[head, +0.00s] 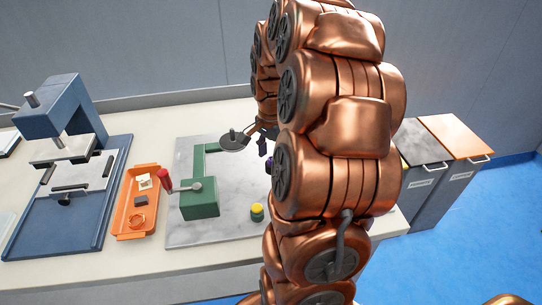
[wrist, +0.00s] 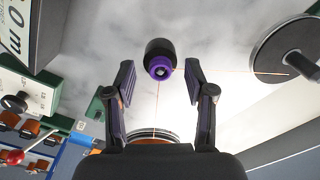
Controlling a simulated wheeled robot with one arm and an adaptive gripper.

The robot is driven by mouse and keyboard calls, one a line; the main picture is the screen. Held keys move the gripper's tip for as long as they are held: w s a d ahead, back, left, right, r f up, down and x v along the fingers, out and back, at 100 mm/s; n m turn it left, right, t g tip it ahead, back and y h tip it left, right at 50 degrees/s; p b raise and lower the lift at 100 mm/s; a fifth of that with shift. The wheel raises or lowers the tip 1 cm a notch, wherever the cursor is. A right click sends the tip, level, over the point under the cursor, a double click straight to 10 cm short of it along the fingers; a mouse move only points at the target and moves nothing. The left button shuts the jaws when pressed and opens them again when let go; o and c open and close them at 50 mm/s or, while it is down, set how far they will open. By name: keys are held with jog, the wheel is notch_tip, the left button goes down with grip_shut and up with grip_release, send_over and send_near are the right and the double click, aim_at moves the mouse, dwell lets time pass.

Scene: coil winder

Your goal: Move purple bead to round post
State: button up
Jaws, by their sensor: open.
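The purple bead (wrist: 161,67) shows in the wrist view as a purple ring with a pale centre at the end of a black cylinder (wrist: 159,48). A small purple patch (head: 268,164) shows in the head view, mostly hidden by my arm. My gripper (wrist: 160,80) is open, its fingers on either side of the purple ring with gaps on both sides; they do not touch it. In the head view my gripper (head: 263,143) is partly hidden. A grey disc with a central post (wrist: 292,62) is at the right in the wrist view; I cannot tell which post is the round one.
A green crank unit (head: 200,200) with a red handle stands on the grey plate (head: 225,228). A yellow-topped cylinder (head: 257,211) stands near the plate's front. Left are an orange tray (head: 126,225) and a blue press (head: 62,115). Thin orange lines cross the wrist view near the bead.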

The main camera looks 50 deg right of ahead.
notch_tip(320, 180, up, 11)
dwell(0.4)
jog(key=shift+r, duration=0.1)
dwell(0.4)
